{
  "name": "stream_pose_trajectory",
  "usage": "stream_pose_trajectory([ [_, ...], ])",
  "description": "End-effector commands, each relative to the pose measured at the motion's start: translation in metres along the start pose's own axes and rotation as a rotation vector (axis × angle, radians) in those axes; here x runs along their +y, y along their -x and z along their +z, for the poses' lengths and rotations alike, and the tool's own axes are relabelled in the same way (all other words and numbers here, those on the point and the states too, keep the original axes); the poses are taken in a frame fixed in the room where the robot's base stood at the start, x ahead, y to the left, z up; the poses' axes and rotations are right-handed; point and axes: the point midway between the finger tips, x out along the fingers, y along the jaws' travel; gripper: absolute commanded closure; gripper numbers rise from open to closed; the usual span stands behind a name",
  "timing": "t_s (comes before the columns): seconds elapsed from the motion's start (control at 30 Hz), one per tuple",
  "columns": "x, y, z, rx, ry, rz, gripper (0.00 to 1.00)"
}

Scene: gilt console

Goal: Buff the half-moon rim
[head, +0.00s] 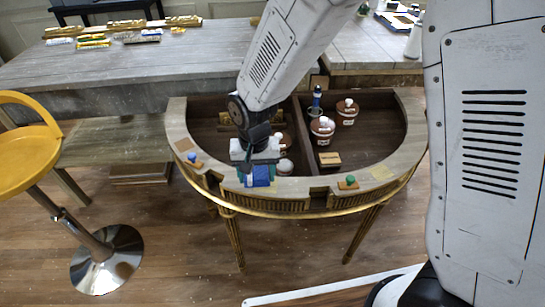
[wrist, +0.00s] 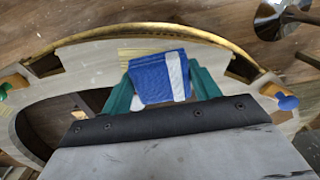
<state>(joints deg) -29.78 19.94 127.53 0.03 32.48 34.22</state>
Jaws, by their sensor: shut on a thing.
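The half-moon console (head: 295,187) has a pale grey-brown top border and a gilt rim (head: 345,207) along its curved front edge. In the wrist view the gilt rim (wrist: 150,31) arcs across the top of the picture. My gripper (head: 255,178) is over the front left part of the border. It is shut on a blue cloth pad (head: 262,175) with a white stripe. The pad also shows in the wrist view (wrist: 152,78), between green fingers, just inside the rim. I cannot tell whether the pad touches the surface.
Two small knobbed blocks, one blue-topped (head: 193,158) and one green-topped (head: 350,181), stand on the border. Brown lidded pots (head: 322,129) sit in the recessed middle. A yellow stool (head: 28,150) stands left. Floor in front is mostly open.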

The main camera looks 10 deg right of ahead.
Motion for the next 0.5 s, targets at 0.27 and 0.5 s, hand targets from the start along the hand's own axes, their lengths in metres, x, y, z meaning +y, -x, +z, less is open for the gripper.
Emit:
stream_pose_trajectory([
  [0.27,0.002,0.017,-0.001,-0.001,-0.003,0.000,0.60],
  [0.5,0.004,0.031,-0.001,0.000,-0.005,0.000,0.60],
])
